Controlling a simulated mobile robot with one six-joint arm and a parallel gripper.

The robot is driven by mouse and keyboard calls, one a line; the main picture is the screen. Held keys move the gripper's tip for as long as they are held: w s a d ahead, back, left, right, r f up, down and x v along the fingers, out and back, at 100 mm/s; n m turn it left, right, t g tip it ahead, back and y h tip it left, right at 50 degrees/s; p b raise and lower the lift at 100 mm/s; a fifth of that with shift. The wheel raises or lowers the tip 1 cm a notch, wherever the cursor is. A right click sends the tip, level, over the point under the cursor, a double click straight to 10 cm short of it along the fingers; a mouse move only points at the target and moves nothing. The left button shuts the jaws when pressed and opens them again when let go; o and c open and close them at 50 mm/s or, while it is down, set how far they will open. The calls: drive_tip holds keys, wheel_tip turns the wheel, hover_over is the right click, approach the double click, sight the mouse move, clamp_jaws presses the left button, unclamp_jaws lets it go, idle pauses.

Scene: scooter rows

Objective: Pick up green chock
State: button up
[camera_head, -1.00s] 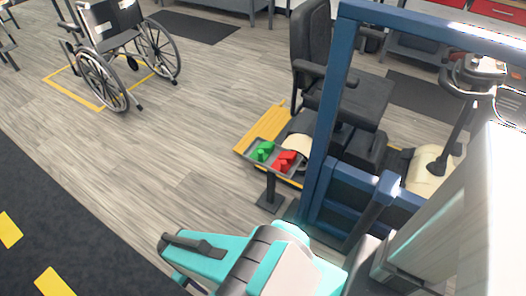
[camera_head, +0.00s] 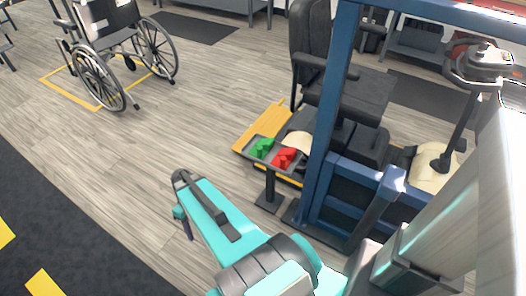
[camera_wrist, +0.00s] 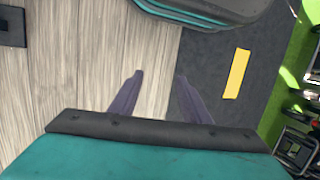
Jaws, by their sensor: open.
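The green chock (camera_head: 261,147) lies in the left part of a small grey tray (camera_head: 249,156) on a black post. A red chock (camera_head: 284,157) lies beside it on the right in the same tray. My gripper shows in the wrist view (camera_wrist: 158,92) with its two purple fingers apart and nothing between them, over the grey wood floor and dark mat. In the head view my teal arm is left of and below the tray, clear of it. The wrist view does not show the green chock.
A blue frame post (camera_head: 329,110) rises just right of the tray. Behind it stands a black-seated scooter (camera_head: 345,92). A wheelchair (camera_head: 112,45) stands at the upper left. The floor (camera_head: 190,125) left of the tray is clear.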

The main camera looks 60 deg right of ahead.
drive_tip(key=w+d+r+t+b, duration=0.2)
drive_tip(key=w+d+r+b, duration=0.1)
drive_tip(key=d, duration=0.8)
drive_tip(key=n+t+h+b, duration=0.2)
drive_tip(key=n+t+b, duration=0.1)
drive_tip(key=t+b, duration=0.3)
approach(260, 148)
wheel_tip(260, 148, up, 3)
drive_tip(key=g, duration=0.1)
drive_tip(key=shift+d+r+m+b, duration=0.2)
drive_tip(key=shift+r+m+b, duration=0.1)
drive_tip(key=shift+b, duration=0.15)
drive_tip(key=shift+f, duration=0.1)
drive_tip(key=shift+b+x, duration=0.65)
drive_tip(key=shift+x, duration=3.65)
drive_tip(key=shift+s+a, duration=0.1)
drive_tip(key=shift+f, duration=0.15)
